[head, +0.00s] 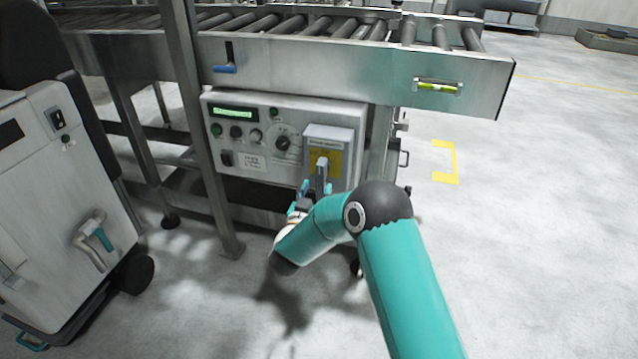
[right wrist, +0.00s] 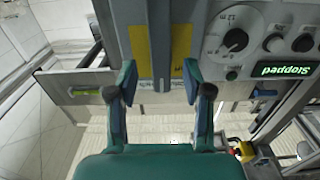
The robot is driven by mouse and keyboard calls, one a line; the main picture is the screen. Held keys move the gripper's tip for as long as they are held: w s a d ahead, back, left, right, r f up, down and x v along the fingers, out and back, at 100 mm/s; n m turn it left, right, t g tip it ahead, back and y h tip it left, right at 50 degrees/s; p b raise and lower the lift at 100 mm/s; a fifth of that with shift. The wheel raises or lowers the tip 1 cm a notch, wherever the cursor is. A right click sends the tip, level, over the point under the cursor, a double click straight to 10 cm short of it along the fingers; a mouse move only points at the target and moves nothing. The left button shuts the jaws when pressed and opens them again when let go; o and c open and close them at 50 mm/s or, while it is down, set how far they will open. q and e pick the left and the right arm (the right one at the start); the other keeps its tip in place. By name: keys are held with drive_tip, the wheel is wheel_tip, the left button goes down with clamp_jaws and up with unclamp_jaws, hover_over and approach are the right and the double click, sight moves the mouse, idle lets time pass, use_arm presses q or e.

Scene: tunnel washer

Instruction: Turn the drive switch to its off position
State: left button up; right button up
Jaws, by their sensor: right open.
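The drive switch is a grey lever handle (head: 321,170) on a yellow plate (head: 334,160), on a grey box at the right end of the control panel (head: 262,140). In the head view the handle looks upright, along the vertical. My right gripper (head: 314,190) is just below and in front of it, partly hidden by my own arm. In the right wrist view my right gripper (right wrist: 157,86) is open, with a finger on either side of the grey handle (right wrist: 161,45). I cannot tell whether either finger touches it. My left gripper is out of view.
The panel has several knobs and a green display (head: 235,113), which reads "Stopped" in the wrist view. A roller conveyor (head: 380,62) runs above the panel. A steel post (head: 200,150) stands left of it, and a white cabinet (head: 60,190) farther left. The floor at right is clear.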

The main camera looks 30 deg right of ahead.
sight(319, 182)
drive_tip(key=shift+x, duration=2.3)
clamp_jaws()
drive_tip(key=shift+a+f, duration=0.1)
